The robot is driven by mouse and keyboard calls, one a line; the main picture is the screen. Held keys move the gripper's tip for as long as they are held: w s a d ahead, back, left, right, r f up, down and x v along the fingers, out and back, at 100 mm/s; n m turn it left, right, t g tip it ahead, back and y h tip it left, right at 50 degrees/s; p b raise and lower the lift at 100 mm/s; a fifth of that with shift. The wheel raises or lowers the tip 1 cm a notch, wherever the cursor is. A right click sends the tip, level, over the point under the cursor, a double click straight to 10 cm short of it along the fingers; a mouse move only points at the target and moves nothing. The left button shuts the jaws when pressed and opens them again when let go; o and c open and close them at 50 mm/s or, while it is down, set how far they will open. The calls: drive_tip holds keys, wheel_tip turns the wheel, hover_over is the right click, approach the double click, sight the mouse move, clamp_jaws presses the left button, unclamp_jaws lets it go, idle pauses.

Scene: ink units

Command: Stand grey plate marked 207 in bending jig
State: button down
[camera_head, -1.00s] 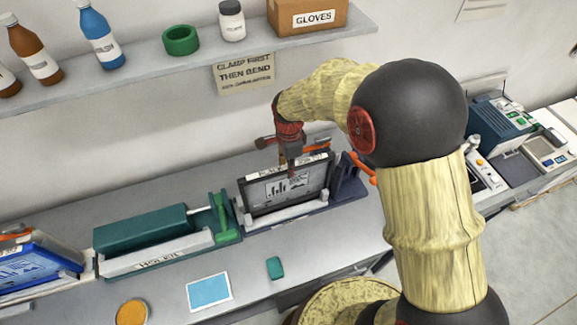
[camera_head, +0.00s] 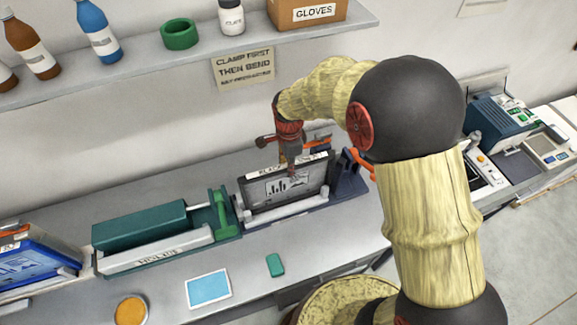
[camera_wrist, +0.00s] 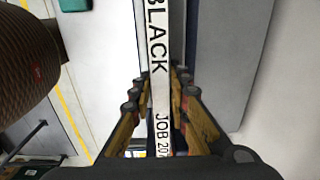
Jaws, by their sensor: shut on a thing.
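The grey plate (camera_head: 262,189) has a dark frame, a printed picture with bars on its face, and a white label strip along its top edge. It stands nearly upright in the bending jig (camera_head: 285,211), behind the jig's light front bar. In the wrist view the plate's label strip (camera_wrist: 157,80) reads BLACK and JOB 207. My gripper (camera_head: 290,170) is above the plate's top edge in the head view. In the wrist view my gripper (camera_wrist: 160,100) is shut on that edge, one finger on each side. The plate's lower edge is hidden in the jig.
A green unit (camera_head: 150,228) with a white front bar stands left of the jig. A blue framed plate (camera_head: 35,265) is at far left. A blue sheet (camera_head: 209,289), a green block (camera_head: 275,265) and an orange disc (camera_head: 131,311) lie in front.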

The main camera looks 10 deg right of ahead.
drive_tip(key=shift+f, duration=0.15)
drive_tip(key=c, duration=1.7)
unclamp_jaws()
drive_tip(key=shift+c, duration=0.2)
drive_tip(key=shift+o, duration=0.6)
wheel_tip(320, 180, up, 12)
drive_tip(key=shift+s, duration=0.15)
wheel_tip(320, 180, up, 5)
drive_tip(key=p, duration=0.3)
